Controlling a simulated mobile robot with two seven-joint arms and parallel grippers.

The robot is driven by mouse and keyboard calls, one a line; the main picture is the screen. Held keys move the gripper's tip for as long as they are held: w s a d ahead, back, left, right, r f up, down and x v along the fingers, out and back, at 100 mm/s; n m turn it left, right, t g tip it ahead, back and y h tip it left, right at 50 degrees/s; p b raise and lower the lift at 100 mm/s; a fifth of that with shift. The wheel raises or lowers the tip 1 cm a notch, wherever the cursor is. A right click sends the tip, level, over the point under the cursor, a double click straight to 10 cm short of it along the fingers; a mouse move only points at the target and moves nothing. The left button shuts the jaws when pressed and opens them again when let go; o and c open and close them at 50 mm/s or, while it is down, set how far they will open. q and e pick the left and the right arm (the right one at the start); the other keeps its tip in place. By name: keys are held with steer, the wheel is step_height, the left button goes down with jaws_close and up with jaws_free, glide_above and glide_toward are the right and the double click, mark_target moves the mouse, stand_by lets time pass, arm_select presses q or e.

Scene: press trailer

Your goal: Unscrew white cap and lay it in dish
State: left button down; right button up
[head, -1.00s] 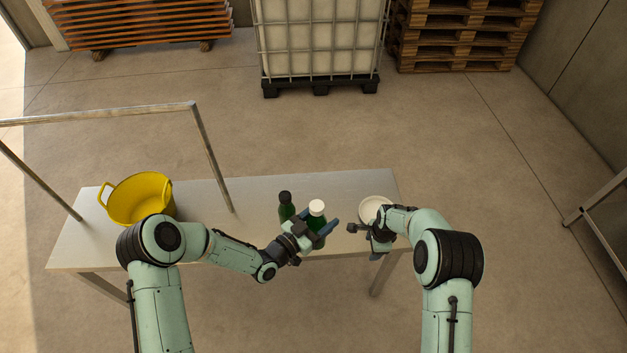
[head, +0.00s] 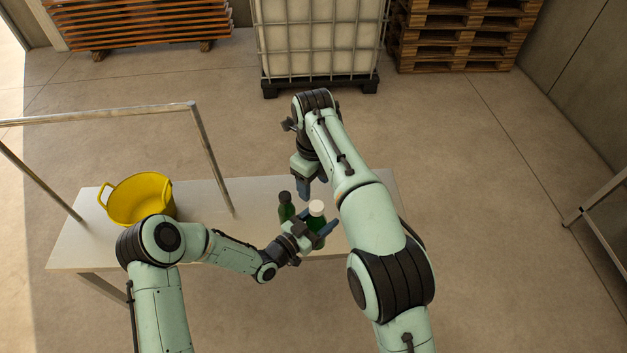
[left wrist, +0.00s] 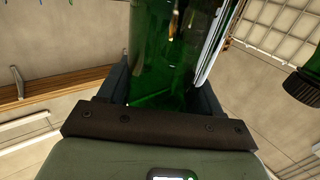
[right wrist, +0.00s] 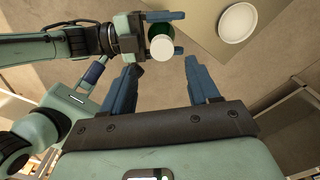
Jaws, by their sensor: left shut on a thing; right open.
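A green bottle with a white cap (head: 317,208) stands at the front of the table. My left gripper (head: 322,233) is shut around this bottle's body; the green glass (left wrist: 162,60) fills its jaws in the left wrist view. My right gripper (head: 315,188) is open and empty, pointing down above and behind the capped bottle. In the right wrist view, the white cap (right wrist: 162,47) shows beyond the spread fingers (right wrist: 165,85), apart from them. The white dish (right wrist: 238,22) lies on the table in that view; my right arm hides it in the head view.
A second green bottle with a dark cap (head: 285,203) stands just left of the white-capped one. A yellow tub (head: 140,200) sits at the left of the table (head: 80,240). A metal rail frame (head: 208,150) rises near it.

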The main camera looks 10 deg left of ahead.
mark_target(314, 205)
steer(key=shift+s+f, duration=0.1)
steer(key=shift+f, duration=3.85)
